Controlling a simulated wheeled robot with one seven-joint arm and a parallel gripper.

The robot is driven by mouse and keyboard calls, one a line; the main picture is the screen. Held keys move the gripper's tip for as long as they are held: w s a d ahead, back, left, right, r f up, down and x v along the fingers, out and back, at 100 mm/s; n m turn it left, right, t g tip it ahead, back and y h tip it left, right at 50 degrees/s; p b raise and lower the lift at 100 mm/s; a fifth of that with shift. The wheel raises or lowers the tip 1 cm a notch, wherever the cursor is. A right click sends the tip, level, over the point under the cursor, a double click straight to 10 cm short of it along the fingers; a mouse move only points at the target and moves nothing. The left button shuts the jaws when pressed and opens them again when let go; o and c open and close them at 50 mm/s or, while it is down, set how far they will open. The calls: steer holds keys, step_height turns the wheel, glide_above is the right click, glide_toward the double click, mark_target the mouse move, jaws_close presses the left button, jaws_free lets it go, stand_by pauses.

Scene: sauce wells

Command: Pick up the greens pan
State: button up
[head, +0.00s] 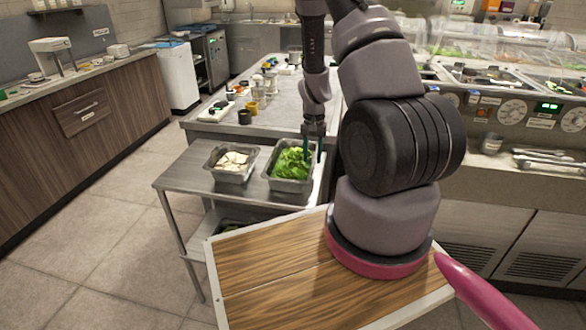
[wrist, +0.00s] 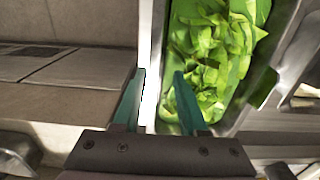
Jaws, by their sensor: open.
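The greens pan (head: 290,186) is a metal pan of bright leafy greens at the right end of the small steel table. It also fills the upper right of the wrist view (wrist: 284,42). My gripper (head: 313,157) points down at the pan's right side in the head view. In the wrist view its two teal fingers (wrist: 158,76) are apart with nothing held. One finger lies over the greens and the other outside the pan, with the near long rim between them. I cannot tell whether either finger touches the rim or how deep they reach.
A second metal pan (head: 232,177) with pale pieces stands left of the greens on the small table (head: 180,174). A longer counter (head: 280,113) behind holds cups and small containers. A sauce and food line (head: 510,110) stands at right. The floor at left is clear.

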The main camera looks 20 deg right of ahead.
steer(key=shift+f, duration=0.1)
jaws_close()
stand_by(1.4)
